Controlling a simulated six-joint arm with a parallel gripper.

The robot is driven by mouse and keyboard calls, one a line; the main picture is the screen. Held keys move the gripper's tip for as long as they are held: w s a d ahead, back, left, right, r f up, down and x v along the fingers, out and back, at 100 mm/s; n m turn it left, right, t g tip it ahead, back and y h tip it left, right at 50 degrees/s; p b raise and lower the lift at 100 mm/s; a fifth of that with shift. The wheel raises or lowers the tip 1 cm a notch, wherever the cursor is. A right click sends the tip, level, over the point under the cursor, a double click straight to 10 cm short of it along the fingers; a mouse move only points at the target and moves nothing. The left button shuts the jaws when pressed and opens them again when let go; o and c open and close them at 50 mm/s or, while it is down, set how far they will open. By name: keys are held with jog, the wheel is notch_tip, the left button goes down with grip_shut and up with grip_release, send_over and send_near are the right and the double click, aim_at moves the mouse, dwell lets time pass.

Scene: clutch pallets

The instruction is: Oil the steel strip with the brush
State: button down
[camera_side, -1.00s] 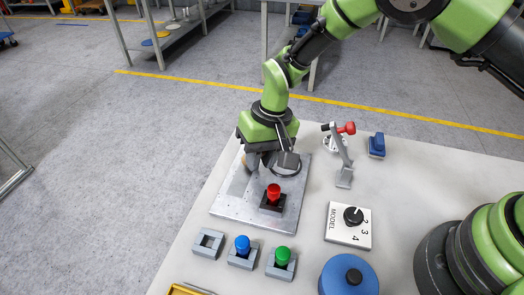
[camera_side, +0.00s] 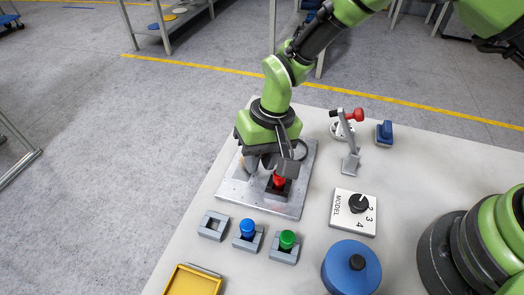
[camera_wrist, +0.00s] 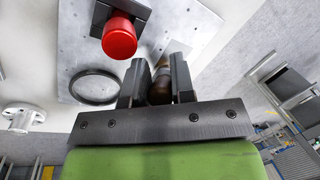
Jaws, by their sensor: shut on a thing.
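My gripper (camera_wrist: 158,76) is shut on a brown, rounded piece (camera_wrist: 160,88), which looks like the brush's handle. The fingers stand on either side of it; its far end is partly hidden. In the side view my gripper (camera_side: 268,166) is low over a grey metal plate (camera_side: 234,190) on the table, beside a red knob. The held piece is hidden by the gripper there. I cannot pick out a separate steel strip on the plate, nor tell whether the brush touches anything.
The red knob (camera_side: 279,181) stands in a dark block on the plate, close to my gripper. A black ring (camera_wrist: 94,87) is nearby. Blue (camera_side: 247,228) and green (camera_side: 287,239) knobs, a model dial (camera_side: 354,212), a lever (camera_side: 350,140) and a blue disc (camera_side: 340,268) stand around.

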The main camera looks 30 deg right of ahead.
jog(key=shift+s+a, duration=1.35)
jog(key=shift+a, duration=0.05)
jog(key=shift+w+d+f, duration=0.15)
jog(key=shift+w+d, duration=0.35)
jog(key=shift+d, duration=0.05)
jog(key=shift+w+d+r, duration=0.2)
jog(key=shift+w+d, duration=0.3)
jog(key=shift+w+d+f, duration=0.2)
jog(key=shift+w+d, duration=0.55)
jog(key=shift+w+d+r, duration=0.2)
jog(key=shift+w+d, duration=0.3)
jog(key=shift+w+d+f, duration=0.1)
jog(key=shift+w+d, duration=1.1)
jog(key=a+v, duration=0.1)
jog(key=v, duration=0.4)
jog(key=shift+r, duration=0.55)
